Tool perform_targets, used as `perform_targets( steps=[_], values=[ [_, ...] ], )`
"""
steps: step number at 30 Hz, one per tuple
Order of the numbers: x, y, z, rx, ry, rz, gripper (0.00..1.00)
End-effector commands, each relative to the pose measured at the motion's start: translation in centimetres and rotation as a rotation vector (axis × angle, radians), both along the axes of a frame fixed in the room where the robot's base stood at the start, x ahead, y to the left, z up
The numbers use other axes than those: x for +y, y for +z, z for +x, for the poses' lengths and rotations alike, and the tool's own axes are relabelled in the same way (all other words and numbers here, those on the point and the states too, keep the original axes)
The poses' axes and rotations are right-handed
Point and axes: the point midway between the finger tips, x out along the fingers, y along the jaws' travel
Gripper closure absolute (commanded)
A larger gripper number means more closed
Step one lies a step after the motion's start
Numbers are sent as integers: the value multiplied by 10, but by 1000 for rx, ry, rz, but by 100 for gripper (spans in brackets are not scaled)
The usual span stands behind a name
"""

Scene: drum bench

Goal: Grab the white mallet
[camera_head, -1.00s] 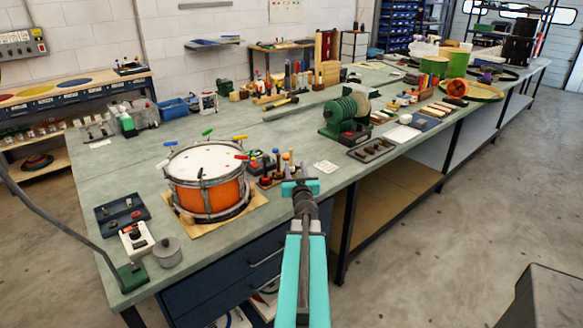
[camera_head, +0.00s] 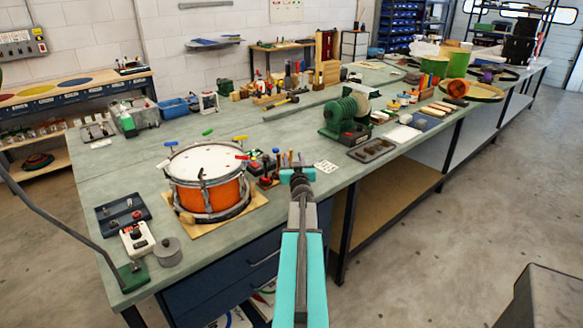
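A small rack (camera_head: 267,182) with several upright mallets or sticks stands at the bench's front edge, just right of the drum. Their heads are tiny; brown or dark sticks (camera_head: 290,157) show, and I cannot pick out a white one for sure. My gripper (camera_head: 297,174) is at the rack's right side, in front of the bench edge in this view, and covers part of it. Teal parts show at both sides of its end. Its fingertips are too small and hidden to tell their opening or whether they touch anything.
An orange drum (camera_head: 212,187) with a white head stands on a wooden board left of the rack. A green grinder-like machine (camera_head: 346,114) and a dark tray (camera_head: 372,150) are to the right. A white card (camera_head: 325,166) lies close by.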

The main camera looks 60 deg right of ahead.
Motion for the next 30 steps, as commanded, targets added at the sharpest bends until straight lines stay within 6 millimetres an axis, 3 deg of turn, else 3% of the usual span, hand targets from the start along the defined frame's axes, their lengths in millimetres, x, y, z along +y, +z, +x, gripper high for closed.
perform_targets(
  steps=[19,30],
  values=[
    [-9,0,6,-1,-2,1,64],
    [-31,-1,25,0,-2,0,64]
  ],
)
